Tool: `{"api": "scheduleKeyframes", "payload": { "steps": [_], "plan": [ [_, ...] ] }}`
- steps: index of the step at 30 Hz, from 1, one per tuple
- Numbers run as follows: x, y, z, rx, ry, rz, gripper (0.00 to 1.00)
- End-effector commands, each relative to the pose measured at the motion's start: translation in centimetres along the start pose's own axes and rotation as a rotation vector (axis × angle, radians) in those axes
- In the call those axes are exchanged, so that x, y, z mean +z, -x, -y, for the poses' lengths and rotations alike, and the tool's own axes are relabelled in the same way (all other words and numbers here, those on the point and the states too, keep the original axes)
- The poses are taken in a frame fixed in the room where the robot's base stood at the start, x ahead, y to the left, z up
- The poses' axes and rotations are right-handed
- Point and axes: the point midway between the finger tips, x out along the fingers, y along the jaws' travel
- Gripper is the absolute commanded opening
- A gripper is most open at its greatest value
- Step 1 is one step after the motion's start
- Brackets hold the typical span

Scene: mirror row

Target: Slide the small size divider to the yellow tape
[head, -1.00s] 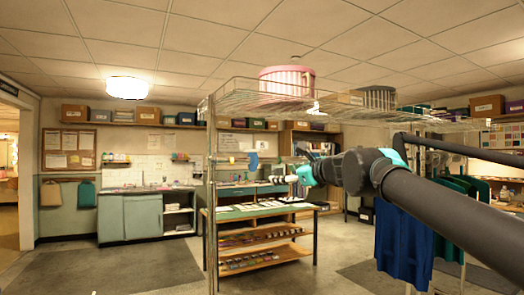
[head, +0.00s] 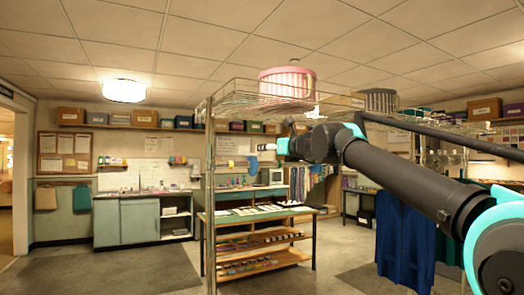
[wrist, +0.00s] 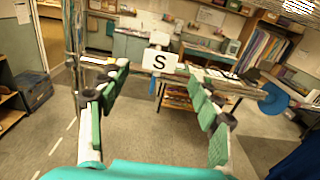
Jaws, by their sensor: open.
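The small size divider, a white card with a black S (wrist: 160,61), shows upright in the upper middle of the wrist view. My gripper (wrist: 158,84) is open, with its green-padded fingers spread to the left and right of the card's lower area. The card appears beyond or between the fingertips; I cannot tell the exact depth, and no finger visibly touches it. In the head view my gripper (head: 284,146) is small and points left, near the wire shelf's underside. I cannot make out the divider there. The yellow tape is not identifiable in either view.
A wire shelf (head: 240,98) carries a pink striped round box (head: 287,83). Blue garments (head: 405,240) hang at the right below my arm. A metal post (head: 210,200) stands left of a work table (head: 255,212). Open floor lies at the left.

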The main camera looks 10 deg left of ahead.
Motion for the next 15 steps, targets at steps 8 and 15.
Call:
{"api": "scheduleKeyframes", "payload": {
  "steps": [8,15],
  "plan": [
    [0.0,-4.7,-0.1,0.001,0.001,0.000,0.64],
    [0.0,-6.7,0.0,0.001,0.001,0.000,0.64]
  ]
}}
